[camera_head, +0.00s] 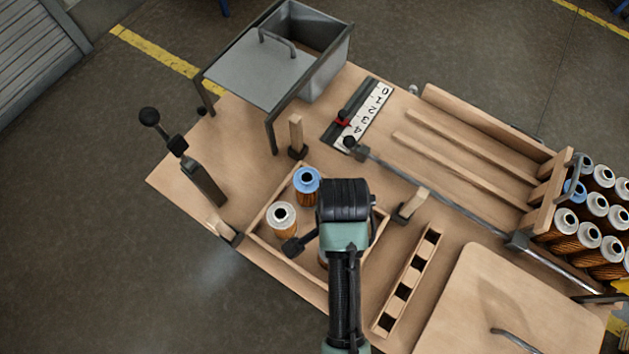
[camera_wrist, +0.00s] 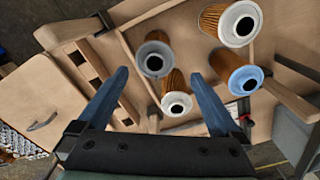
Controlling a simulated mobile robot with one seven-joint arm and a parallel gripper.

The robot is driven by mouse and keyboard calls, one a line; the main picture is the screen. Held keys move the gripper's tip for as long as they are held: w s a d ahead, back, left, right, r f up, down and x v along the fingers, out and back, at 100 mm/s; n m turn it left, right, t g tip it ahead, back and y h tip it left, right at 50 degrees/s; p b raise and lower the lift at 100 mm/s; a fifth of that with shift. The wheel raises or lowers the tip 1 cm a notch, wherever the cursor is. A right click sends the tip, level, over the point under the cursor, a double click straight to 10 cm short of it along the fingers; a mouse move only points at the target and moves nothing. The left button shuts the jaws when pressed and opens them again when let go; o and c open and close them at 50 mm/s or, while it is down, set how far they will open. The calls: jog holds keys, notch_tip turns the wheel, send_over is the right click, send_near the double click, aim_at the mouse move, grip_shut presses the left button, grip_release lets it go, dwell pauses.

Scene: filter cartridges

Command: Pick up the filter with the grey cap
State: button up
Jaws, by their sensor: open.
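The filter with the grey cap (camera_wrist: 149,50) stands in the tray in the wrist view, with its cap between the lines of my two fingertips. My gripper (camera_wrist: 156,75) is open and empty, its fingers apart on either side; how far above the cap they are I cannot tell. In the head view my arm and gripper (camera_head: 344,205) cover this filter. A filter with a blue cap (camera_wrist: 238,80) and two with white caps (camera_wrist: 229,27) (camera_wrist: 170,109) stand near it. The blue one (camera_head: 300,187) and a white one (camera_head: 275,219) also show in the head view.
The low wooden tray (camera_head: 263,254) has walls around the filters. A slotted wooden rack (camera_head: 409,279) lies to its right. Upright wooden posts (camera_head: 295,133) (camera_head: 413,204) stand around the tray. A crate of several filters (camera_head: 593,215) is at far right.

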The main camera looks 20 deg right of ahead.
jog(key=shift+w+f, duration=0.15)
jog(key=shift+f, duration=0.05)
jog(key=f, duration=0.7)
jog(key=shift+s+d, duration=0.1)
jog(key=shift+s, duration=0.25)
jog(key=shift+s+d+f, duration=0.1)
jog(key=shift+s+f, duration=0.05)
jog(key=shift+f, duration=0.35)
jog(key=shift+d+f+p, duration=0.15)
jog(key=shift+f+p, duration=0.25)
jog(key=shift+f, duration=1.7)
jog(key=c, duration=1.3)
jog(key=shift+r, duration=0.1)
